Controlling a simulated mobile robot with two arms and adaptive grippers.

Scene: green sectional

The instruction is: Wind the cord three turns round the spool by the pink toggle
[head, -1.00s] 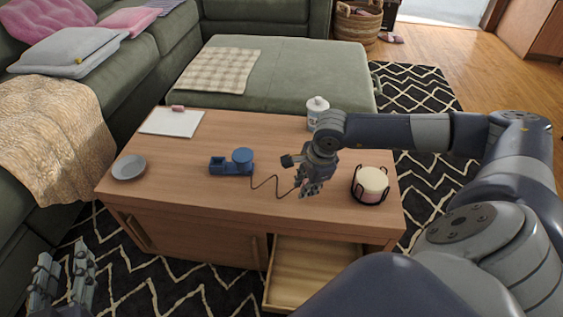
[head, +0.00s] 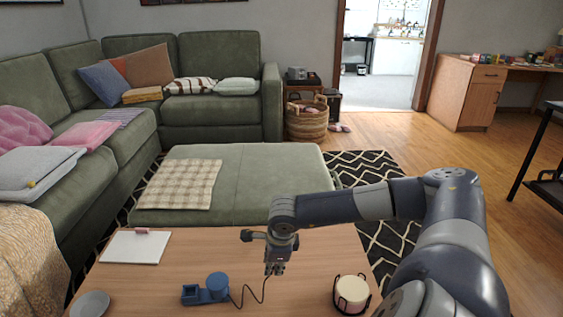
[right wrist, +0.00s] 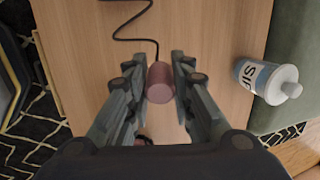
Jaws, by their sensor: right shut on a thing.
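The blue spool (head: 217,282) stands on a blue base at the near part of the wooden table. A dark cord (head: 250,300) runs from it in a loose curve to my right gripper (head: 275,268). In the right wrist view the pink toggle (right wrist: 160,83) sits at the cord's end between my right gripper's fingers (right wrist: 158,90), which are shut on it. The cord (right wrist: 125,39) bends away from it across the tabletop. The right gripper is to the right of the spool in the head view. My left gripper is out of view.
A candle in a dark holder (head: 352,292) stands right of the gripper. A white bottle (right wrist: 265,80) shows in the right wrist view. A grey dish (head: 90,304) and a white pad (head: 135,247) are on the table's left. A green ottoman (head: 255,185) stands behind.

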